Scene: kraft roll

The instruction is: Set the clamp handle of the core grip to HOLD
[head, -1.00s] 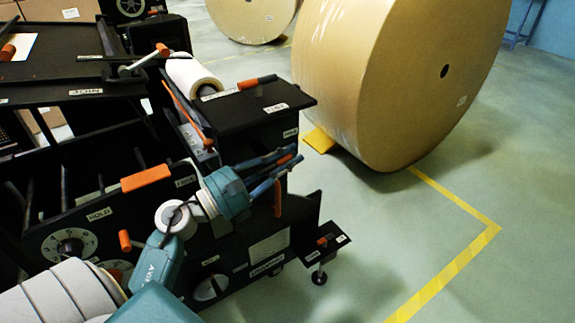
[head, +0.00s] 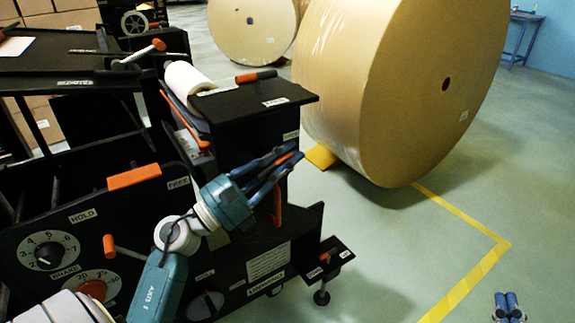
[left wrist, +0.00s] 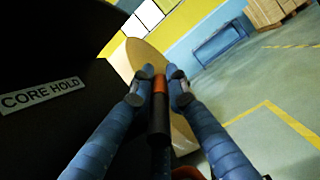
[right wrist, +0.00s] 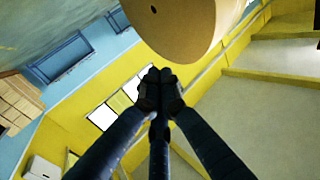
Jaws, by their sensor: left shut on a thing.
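My left gripper (head: 290,155) is at the front end of the black machine, beside the upright face below its top plate. It is shut on a dark handle with an orange band (left wrist: 159,112), which lies between its fingertips in the left wrist view (left wrist: 159,78). A bit of orange (head: 284,160) shows between the fingers in the head view. A CORE HOLD label (left wrist: 40,95) is on the black panel to the left. My right gripper (head: 509,302) is at the lower right, away from the machine. Its fingers meet with nothing between them in the right wrist view (right wrist: 160,77).
A large kraft roll (head: 400,90) stands on the floor behind the machine's end, with a yellow wedge (head: 321,156) at its foot. Other orange handles (head: 134,177) and dials (head: 48,250) are on the machine's side. The floor at right is clear, with a yellow line (head: 470,283).

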